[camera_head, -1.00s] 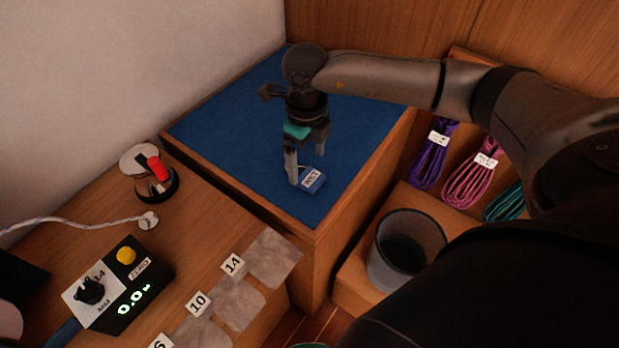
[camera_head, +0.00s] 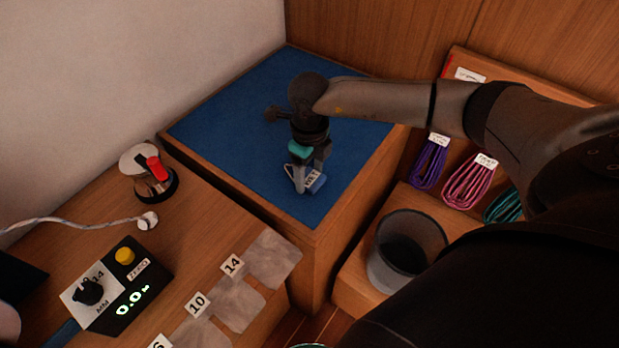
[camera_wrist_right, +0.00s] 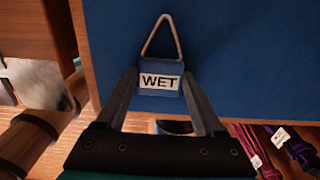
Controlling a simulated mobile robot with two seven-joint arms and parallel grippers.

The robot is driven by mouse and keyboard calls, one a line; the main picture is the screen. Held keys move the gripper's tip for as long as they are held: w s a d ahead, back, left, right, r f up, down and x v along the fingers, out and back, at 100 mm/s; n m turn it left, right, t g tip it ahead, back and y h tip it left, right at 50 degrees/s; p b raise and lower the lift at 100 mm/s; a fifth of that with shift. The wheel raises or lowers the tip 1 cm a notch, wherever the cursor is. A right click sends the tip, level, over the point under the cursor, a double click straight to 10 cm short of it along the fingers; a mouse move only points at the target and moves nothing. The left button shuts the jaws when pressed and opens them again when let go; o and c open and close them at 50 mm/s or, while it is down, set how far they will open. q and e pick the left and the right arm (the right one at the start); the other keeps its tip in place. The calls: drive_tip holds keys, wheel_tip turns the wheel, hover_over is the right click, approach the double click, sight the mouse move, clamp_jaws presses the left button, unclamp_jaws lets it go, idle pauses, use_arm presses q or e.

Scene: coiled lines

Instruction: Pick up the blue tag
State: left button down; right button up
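The blue tag (camera_head: 318,184), marked WET and with a wire loop, is on the blue mat (camera_head: 235,115) near its front corner. In the right wrist view, the tag (camera_wrist_right: 160,82) is between the two fingers of my right gripper (camera_wrist_right: 160,75), with its loop pointing up. Both fingers appear very close to the tag's side edges; whether they press on it I cannot tell. In the head view, my right gripper (camera_head: 311,176) is down at the mat and a finger covers part of the tag. My left gripper is not in view.
A grey bin (camera_head: 405,250) stands at the right of the raised, mat-covered box. Purple (camera_head: 430,163) and pink (camera_head: 469,181) coiled lines lie beyond it. A black meter (camera_head: 118,288) and a red-handled device (camera_head: 155,178) are on the lower left table. The mat's back is clear.

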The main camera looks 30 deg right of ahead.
sight(310, 178)
drive_tip(key=c, duration=0.8)
drive_tip(key=shift+r, duration=0.15)
wheel_tip(310, 178, up, 20)
drive_tip(key=p, duration=0.1)
drive_tip(key=shift+p, duration=0.3)
